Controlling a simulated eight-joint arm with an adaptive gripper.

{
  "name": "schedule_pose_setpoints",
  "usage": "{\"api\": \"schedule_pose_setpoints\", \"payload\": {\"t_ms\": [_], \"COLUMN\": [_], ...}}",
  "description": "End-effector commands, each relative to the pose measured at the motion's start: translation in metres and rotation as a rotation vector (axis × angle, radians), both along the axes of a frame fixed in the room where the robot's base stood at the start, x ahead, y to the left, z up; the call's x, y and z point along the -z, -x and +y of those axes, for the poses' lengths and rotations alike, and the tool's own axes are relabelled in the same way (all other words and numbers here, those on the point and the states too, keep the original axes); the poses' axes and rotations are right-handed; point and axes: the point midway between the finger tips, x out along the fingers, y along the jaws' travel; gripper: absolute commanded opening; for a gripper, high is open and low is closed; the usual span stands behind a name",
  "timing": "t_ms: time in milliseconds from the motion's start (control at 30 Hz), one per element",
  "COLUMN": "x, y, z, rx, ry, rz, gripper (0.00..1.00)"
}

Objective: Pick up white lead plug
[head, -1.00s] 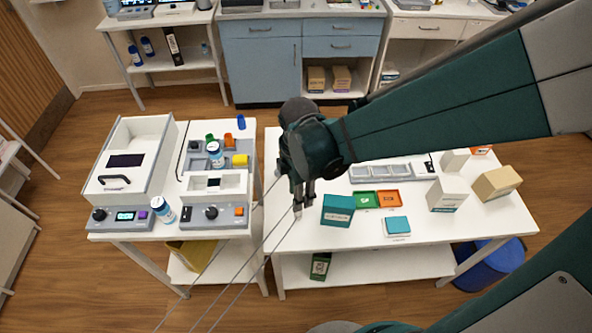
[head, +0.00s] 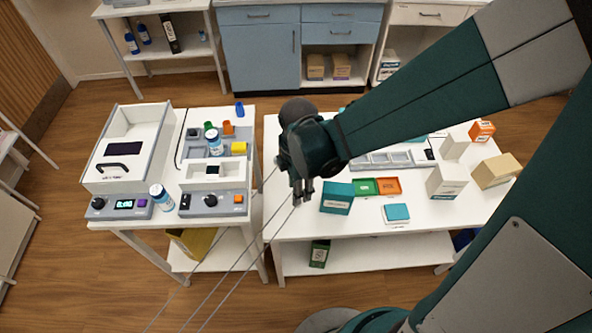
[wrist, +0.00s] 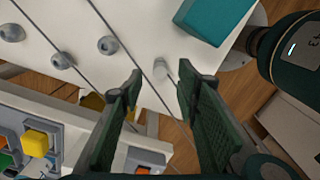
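My gripper (wrist: 158,88) is open in the wrist view, with a dark finger on each side and nothing between them. More grey plugs or holders (wrist: 108,45) (wrist: 62,60) lie to the left, near thin dark leads. In the head view my gripper (head: 303,194) points down at the table's left edge; the plug there is mostly hidden or too small to make out.
A teal box (head: 337,198) stands close right of my gripper; it also shows in the wrist view (wrist: 213,18). A bench with instruments (head: 211,203) stands left across a gap. Leads hang over the table edge.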

Motion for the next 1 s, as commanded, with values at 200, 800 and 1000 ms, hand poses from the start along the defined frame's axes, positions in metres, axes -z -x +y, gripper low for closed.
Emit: {"api": "schedule_pose_setpoints", "payload": {"t_ms": [200,800,1000], "x": [0.006,0.027,0.046], "y": [0.000,0.000,0.000], "z": [0.000,0.000,-0.001], "rx": [0.000,0.000,0.000], "ry": [0.000,0.000,0.000], "rz": [0.000,0.000,0.000], "gripper": [0.32,0.32,0.32]}}
